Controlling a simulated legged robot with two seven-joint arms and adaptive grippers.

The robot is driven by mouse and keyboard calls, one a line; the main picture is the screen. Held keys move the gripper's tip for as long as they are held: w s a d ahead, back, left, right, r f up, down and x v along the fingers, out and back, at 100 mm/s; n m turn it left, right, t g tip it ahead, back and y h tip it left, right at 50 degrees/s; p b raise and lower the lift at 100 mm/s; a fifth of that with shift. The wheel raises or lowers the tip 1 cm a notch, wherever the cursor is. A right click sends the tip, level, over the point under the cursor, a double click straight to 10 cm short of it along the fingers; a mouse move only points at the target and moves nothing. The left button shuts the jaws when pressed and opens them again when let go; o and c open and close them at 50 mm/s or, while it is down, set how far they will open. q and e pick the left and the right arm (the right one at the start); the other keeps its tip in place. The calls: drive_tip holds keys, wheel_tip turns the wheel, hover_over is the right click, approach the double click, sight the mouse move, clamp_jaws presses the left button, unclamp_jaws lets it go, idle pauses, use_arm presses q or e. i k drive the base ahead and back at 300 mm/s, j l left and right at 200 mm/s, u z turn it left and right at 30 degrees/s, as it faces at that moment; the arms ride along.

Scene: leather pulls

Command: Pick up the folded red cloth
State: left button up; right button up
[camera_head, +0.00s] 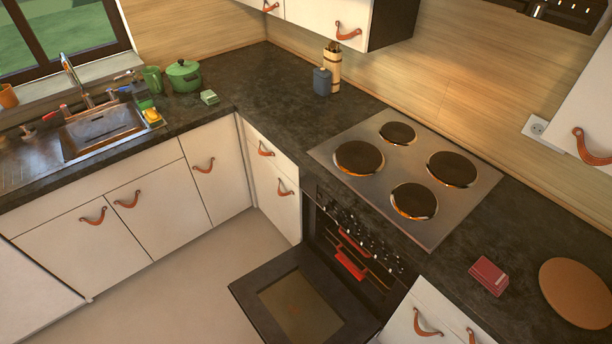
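The folded red cloth (489,276) lies flat on the dark countertop at the right, between the hob and a round brown board. It is a small, thick, dark red stack, and nothing touches it. Neither of my grippers shows in the head view.
A hob (405,178) with several plates lies left of the cloth. The round board (578,292) is to its right. The oven door (302,298) hangs open below, with red items (351,259) inside. A sink (101,131) and green pot (183,76) are far left.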

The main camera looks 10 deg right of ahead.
sight(484, 272)
drive_tip(key=k+l+z, duration=0.1)
drive_tip(key=l+z, duration=0.15)
drive_tip(key=z, duration=0.25)
drive_tip(key=l+z, duration=0.25)
drive_tip(key=z, duration=0.25)
drive_tip(key=k+l+z, duration=0.1)
drive_tip(key=l+z, duration=0.2)
drive_tip(key=z, duration=0.2)
drive_tip(key=u, duration=0.8)
